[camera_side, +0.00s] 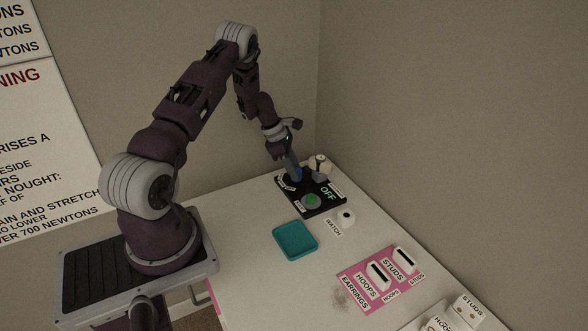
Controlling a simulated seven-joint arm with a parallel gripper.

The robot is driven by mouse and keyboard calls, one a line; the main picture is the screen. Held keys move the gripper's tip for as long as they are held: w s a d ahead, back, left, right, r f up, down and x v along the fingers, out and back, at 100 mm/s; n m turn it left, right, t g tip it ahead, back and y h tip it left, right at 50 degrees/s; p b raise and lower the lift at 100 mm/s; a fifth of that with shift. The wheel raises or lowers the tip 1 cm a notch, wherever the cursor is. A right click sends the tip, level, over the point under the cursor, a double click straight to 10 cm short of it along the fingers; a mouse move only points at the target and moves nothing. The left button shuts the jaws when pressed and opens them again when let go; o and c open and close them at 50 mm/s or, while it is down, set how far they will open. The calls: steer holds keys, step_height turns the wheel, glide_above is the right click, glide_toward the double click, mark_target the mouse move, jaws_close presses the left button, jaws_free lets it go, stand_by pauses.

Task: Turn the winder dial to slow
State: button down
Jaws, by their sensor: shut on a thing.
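The winder (322,206) is a black panel at the back of the white table, with small white labels and the green word OFF on its right part. A round grey and green piece (312,201) is on its near part. My gripper (296,176) points down at the panel's far left part, beside a curved white label. It is shut on the winder dial, which the fingers mostly hide. The dial's setting cannot be read. A cream and grey piece (320,165) stands at the panel's far edge, right of the gripper.
A teal tray (295,240) lies empty in front of the winder. A white holder (346,217) with a dark top stands by a WATCH label. A pink mat (359,294) holds white slotted HOOPS and STUDS pieces. White boxes (467,311) stand at the front right.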

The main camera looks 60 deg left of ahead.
steer(key=shift+m, duration=0.4)
steer(key=m, duration=0.1)
steer(key=m+g+h, duration=0.1)
steer(key=m, duration=0.1)
steer(key=shift+w+a+m, duration=0.15)
steer(key=shift+m, duration=0.15)
steer(key=shift+m+g+h, duration=0.4)
steer(key=shift+m+g, duration=0.3)
steer(key=shift+m, duration=1)
steer(key=shift+w, duration=0.1)
steer(key=c, duration=1)
jaws_free()
steer(key=shift+c, duration=0.2)
steer(key=v, duration=0.7)
